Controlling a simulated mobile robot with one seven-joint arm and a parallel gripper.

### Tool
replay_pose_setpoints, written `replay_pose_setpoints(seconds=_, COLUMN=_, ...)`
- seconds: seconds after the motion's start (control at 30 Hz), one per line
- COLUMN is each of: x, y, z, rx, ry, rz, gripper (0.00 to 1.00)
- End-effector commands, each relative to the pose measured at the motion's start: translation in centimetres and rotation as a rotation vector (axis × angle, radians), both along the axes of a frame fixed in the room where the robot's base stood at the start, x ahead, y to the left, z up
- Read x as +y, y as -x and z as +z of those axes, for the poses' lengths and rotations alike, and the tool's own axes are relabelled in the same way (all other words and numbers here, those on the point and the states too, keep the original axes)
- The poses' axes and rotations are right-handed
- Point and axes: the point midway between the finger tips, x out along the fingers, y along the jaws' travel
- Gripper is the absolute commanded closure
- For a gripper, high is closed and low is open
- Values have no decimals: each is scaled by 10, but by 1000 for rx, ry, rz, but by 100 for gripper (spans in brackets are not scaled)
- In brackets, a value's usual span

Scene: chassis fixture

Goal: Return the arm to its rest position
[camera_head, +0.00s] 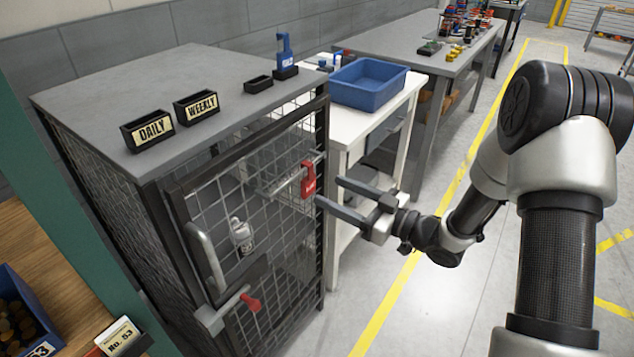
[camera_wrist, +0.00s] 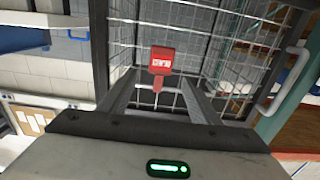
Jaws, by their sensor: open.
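My gripper (camera_head: 331,195) is open in front of the right side of the wire-mesh cage (camera_head: 176,172). It points toward a red lockout tag or padlock (camera_head: 308,180) near the cage door's right edge. In the head view the fingers appear apart from the red piece. In the wrist view the red piece (camera_wrist: 162,60) shows beyond and between my two open fingers, and nothing is visibly held. My arm (camera_head: 470,215) stretches from the right side toward the cage.
The cage door has a grey handle (camera_head: 205,257) and a lower latch with a red piece (camera_head: 250,302). A white bottle (camera_head: 241,236) shows behind the mesh. A blue bin (camera_head: 368,84) sits on a white table beside the cage.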

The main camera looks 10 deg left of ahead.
Motion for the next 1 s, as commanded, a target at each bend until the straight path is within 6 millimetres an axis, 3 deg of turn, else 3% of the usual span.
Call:
replay_pose_setpoints(seconds=0.1, x=-29, y=11, z=1, rx=1, ry=0, rz=-4, gripper=43)
replay_pose_setpoints(seconds=0.3, x=-65, y=26, z=1, rx=1, ry=-1, rz=-2, gripper=43)
replay_pose_setpoints(seconds=0.5, x=-82, y=34, z=0, rx=0, ry=-1, rz=0, gripper=43)
replay_pose_setpoints(seconds=0.67, x=-84, y=35, z=1, rx=-2, ry=2, rz=0, gripper=43)
replay_pose_setpoints(seconds=0.77, x=-86, y=25, z=4, rx=-16, ry=53, rz=-34, gripper=43)
replay_pose_setpoints(seconds=0.87, x=-96, y=-1, z=14, rx=-44, ry=185, rz=-131, gripper=43)
replay_pose_setpoints(seconds=1.0, x=-135, y=-44, z=47, rx=-59, ry=434, rz=-381, gripper=43)
